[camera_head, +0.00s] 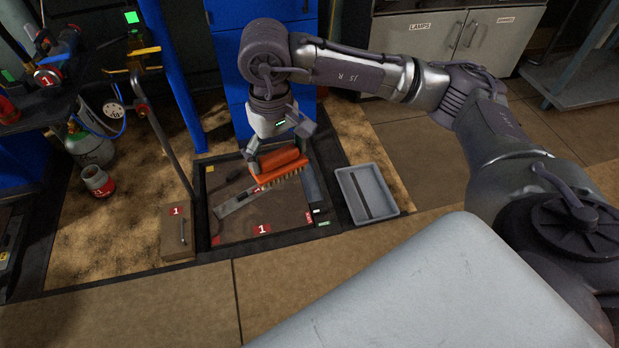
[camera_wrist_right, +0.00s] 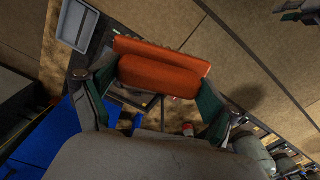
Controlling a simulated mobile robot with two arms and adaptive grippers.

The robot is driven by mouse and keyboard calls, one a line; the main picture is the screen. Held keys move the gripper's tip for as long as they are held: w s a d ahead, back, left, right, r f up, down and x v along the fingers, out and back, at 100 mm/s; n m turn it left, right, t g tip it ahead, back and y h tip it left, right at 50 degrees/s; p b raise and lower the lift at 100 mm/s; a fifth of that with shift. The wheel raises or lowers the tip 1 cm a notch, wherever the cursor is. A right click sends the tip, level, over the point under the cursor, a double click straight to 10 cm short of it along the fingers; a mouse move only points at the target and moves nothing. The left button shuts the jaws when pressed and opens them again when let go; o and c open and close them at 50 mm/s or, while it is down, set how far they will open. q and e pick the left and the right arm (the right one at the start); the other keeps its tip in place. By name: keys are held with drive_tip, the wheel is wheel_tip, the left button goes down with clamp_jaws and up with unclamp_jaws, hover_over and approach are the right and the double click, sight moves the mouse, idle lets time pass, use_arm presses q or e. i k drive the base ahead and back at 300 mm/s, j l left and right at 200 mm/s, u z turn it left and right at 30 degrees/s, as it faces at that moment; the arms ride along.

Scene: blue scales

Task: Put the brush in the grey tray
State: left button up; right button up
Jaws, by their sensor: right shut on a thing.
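The brush (camera_head: 279,172) has an orange-red body and handle with pale bristles underneath. In the head view it is over the dark framed mat, left of the grey tray. My right gripper (camera_head: 278,158) comes down from above and is shut on the brush. In the right wrist view the brush (camera_wrist_right: 163,68) lies between the two fingers of the gripper (camera_wrist_right: 158,85). The grey tray (camera_head: 347,196) lies on the floor to the right of the mat, and it also shows at upper left in the wrist view (camera_wrist_right: 66,38). A dark strip lies in it.
The mat (camera_head: 232,231) holds a flat metal tool (camera_head: 236,202) and a dark block (camera_head: 313,190) along its right side. A brown box (camera_head: 177,246) with a small metal item stands to the left. A blue cabinet (camera_head: 231,75) stands behind.

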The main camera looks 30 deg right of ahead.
sight(369, 201)
drive_tip(key=i+l, duration=0.1)
drive_tip(key=l, duration=0.35)
drive_tip(key=i+l, duration=0.1)
drive_tip(key=l, duration=0.75)
drive_tip(key=i+l, duration=0.15)
drive_tip(key=l, duration=0.3)
drive_tip(key=i+l, duration=0.1)
drive_tip(key=l, duration=0.35)
drive_tip(key=i+l, duration=0.1)
drive_tip(key=l, duration=0.3)
drive_tip(key=k+z, duration=0.05)
